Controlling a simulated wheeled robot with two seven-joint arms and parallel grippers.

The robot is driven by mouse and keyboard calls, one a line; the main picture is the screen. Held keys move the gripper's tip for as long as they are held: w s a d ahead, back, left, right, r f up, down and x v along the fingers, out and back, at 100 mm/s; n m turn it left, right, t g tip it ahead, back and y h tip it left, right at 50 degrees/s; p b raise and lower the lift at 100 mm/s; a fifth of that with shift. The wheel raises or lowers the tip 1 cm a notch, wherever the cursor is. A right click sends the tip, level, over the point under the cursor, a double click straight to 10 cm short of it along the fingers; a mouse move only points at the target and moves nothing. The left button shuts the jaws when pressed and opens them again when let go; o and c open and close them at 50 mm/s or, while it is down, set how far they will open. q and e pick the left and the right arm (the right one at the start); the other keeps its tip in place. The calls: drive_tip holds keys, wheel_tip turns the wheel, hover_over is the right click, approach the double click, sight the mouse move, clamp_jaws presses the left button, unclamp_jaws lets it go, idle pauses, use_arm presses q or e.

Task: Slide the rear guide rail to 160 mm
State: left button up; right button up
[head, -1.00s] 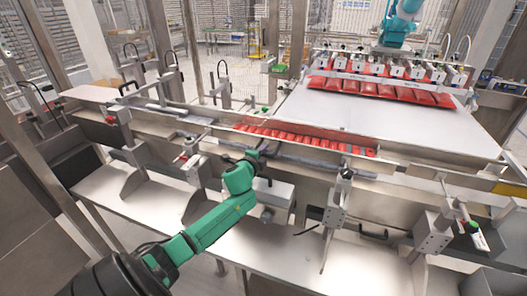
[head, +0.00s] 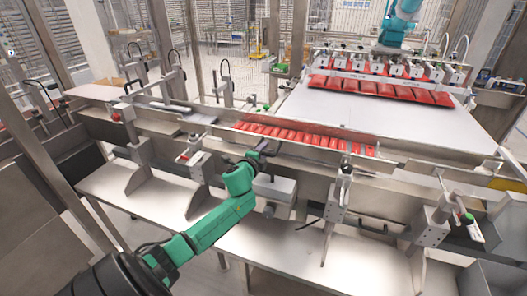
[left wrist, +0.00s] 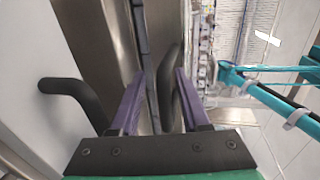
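My left gripper (head: 262,151) reaches over the front wall of the packing lane in the head view. In the left wrist view its two purple fingers (left wrist: 157,98) stand apart. A black curved handle (left wrist: 168,75) lies between them, close to the right finger; I cannot tell whether they touch. Another black handle (left wrist: 72,93) sits outside, left of the fingers. Long steel rails run along the lane (head: 335,160); which one is the rear guide rail, and any millimetre scale, I cannot make out. My right gripper is not in view.
Red packs (head: 290,135) stand in a row in the lane. More red packs (head: 380,90) hang under the picker head at the back. Clamp posts (head: 340,195) and brackets line the front. The steel shelf (head: 270,240) below is mostly clear.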

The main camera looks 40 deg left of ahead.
use_arm(q)
drive_tip(key=shift+r, duration=0.1)
drive_tip(key=v, duration=1.4)
drive_tip(key=shift+s, duration=0.2)
drive_tip(key=shift+d, duration=0.1)
